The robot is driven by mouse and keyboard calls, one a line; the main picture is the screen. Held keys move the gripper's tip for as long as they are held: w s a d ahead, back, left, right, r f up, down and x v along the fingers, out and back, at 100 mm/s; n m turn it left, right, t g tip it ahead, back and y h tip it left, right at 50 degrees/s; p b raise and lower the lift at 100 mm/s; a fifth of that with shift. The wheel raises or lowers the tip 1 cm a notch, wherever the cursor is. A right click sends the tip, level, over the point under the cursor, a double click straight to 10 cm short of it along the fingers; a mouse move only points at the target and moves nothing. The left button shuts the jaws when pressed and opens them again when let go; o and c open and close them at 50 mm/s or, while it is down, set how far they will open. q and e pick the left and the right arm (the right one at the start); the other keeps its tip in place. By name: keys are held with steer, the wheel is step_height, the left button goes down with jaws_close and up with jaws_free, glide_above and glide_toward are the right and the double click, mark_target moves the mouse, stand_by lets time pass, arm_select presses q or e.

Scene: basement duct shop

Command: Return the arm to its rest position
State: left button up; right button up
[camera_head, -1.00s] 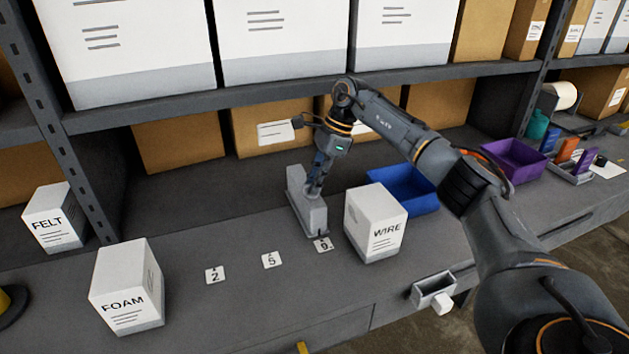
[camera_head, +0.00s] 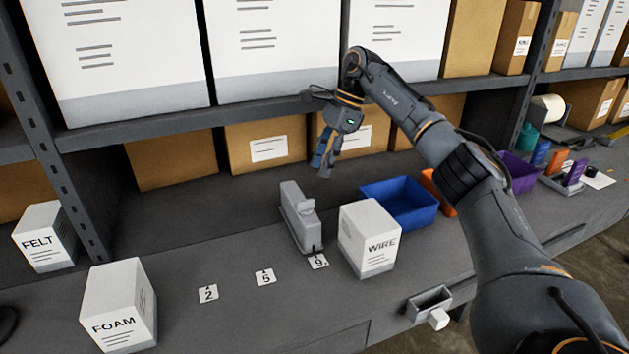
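My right arm reaches in from the lower right. Its gripper (camera_head: 323,163) hangs in the air above the bench, in front of the lower cardboard boxes. Its two fingers look slightly apart, with nothing between them. A grey upright block-like object (camera_head: 298,216) stands on the bench just behind the card marked 9 (camera_head: 318,262), below and left of the gripper and clear of it. My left gripper is not in view.
The white WIRE box (camera_head: 367,239) and blue bin (camera_head: 400,203) stand right of the grey object. Cards 5 (camera_head: 265,277) and 2 (camera_head: 208,293), the FOAM box (camera_head: 118,305) and FELT box (camera_head: 44,236) lie left. The shelf edge (camera_head: 270,104) runs close above the gripper.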

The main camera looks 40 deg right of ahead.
steer(key=shift+v, duration=1.05)
